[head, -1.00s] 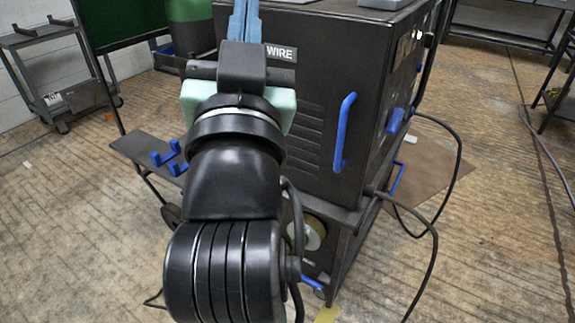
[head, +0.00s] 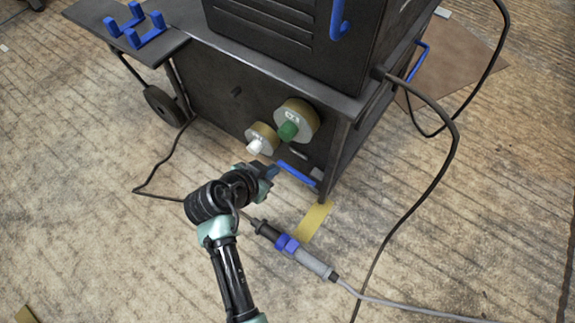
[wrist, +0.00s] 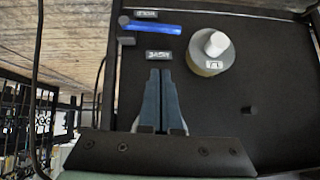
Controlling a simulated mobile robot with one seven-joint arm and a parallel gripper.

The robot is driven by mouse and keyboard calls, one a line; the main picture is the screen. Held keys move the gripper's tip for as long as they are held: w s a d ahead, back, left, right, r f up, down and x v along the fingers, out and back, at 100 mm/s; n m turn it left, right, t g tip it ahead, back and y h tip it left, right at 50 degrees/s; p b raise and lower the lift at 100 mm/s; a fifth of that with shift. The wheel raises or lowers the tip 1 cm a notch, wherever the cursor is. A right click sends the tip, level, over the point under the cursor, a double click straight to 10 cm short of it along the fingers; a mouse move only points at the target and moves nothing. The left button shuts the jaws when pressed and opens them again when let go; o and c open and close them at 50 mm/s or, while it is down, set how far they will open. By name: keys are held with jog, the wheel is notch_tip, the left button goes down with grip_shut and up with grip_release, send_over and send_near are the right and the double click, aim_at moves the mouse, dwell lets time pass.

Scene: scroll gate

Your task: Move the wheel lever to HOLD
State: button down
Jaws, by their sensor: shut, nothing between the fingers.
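The wheel lever, a blue bar (head: 297,173), is on the lower edge of the dark cart panel, near its right corner. In the wrist view the blue lever (wrist: 155,28) lies nearly level in the picture, beyond my fingertips. Small labels sit above it (wrist: 146,14) and below it (wrist: 159,55); I cannot read them surely. My gripper (head: 271,171) is just left of the lever in the head view. In the wrist view my gripper (wrist: 160,72) has its two blue-grey fingers together and empty, pointing toward the lower label. They look apart from the lever.
Two round knobs, one green-tipped (head: 289,131) and one white-tipped (head: 255,146), stick out of the panel above my gripper. A grey and blue torch (head: 290,246) and its cable are near my arm. A yellow strip (head: 316,220) lies on the floor. Black cables hang at right.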

jog(key=b, duration=0.7)
send_over(291, 167)
jog(key=s+a, duration=0.1)
jog(key=s, duration=0.2)
notch_tip(291, 167, down, 7)
jog(key=shift+w+a+f+b, duration=0.1)
jog(key=shift+w+f+b, duration=0.15)
jog(key=shift+f+b, duration=0.65)
jog(key=shift+w+a+f+b, duration=0.15)
jog(key=shift+f+b, duration=0.4)
jog(key=shift+f, duration=0.55)
jog(key=shift+f, duration=0.1)
